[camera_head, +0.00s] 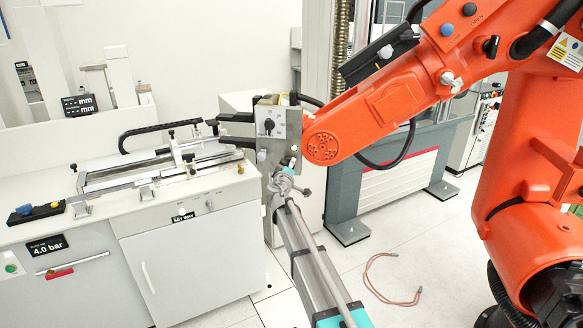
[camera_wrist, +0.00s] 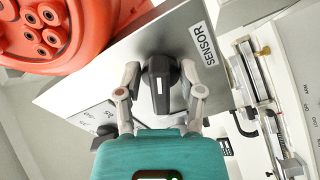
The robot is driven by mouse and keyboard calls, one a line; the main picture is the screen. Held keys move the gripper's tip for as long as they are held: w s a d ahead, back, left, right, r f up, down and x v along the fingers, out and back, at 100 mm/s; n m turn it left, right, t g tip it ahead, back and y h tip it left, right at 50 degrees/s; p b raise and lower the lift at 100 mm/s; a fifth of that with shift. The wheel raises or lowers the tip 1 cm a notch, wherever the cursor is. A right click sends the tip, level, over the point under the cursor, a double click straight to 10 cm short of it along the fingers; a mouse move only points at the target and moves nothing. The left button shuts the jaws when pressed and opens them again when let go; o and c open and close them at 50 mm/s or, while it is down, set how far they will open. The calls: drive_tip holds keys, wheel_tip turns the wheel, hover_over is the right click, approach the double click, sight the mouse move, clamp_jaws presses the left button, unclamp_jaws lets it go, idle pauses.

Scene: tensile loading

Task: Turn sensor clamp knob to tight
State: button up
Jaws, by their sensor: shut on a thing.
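The sensor clamp knob (camera_wrist: 161,88) is black with a pale pointer line and sits on a grey metal panel beside a white SENSOR label (camera_wrist: 203,43). In the wrist view my gripper (camera_wrist: 160,72) has one finger on each side of the knob and is shut on it. The pointer line runs nearly straight up and down in that view. In the head view my gripper (camera_head: 282,178) is at the lower front of the grey panel (camera_head: 285,122); the knob is hidden or too small to make out there.
A second black dial with a numbered scale (camera_wrist: 106,129) is on the same panel. My orange arm passes close to the panel's right. A white bench (camera_head: 190,219) with a rail fixture (camera_head: 160,172) stands left. A reddish cable (camera_head: 370,285) lies on the floor.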

drive_tip(key=o, duration=0.8)
drive_tip(key=shift+s+a, duration=0.2)
drive_tip(key=shift+s, duration=1.8)
drive_tip(key=shift+s+a, duration=0.25)
drive_tip(key=shift+s, duration=1.7)
drive_tip(key=shift+s+a, duration=0.2)
drive_tip(key=shift+s, duration=1.8)
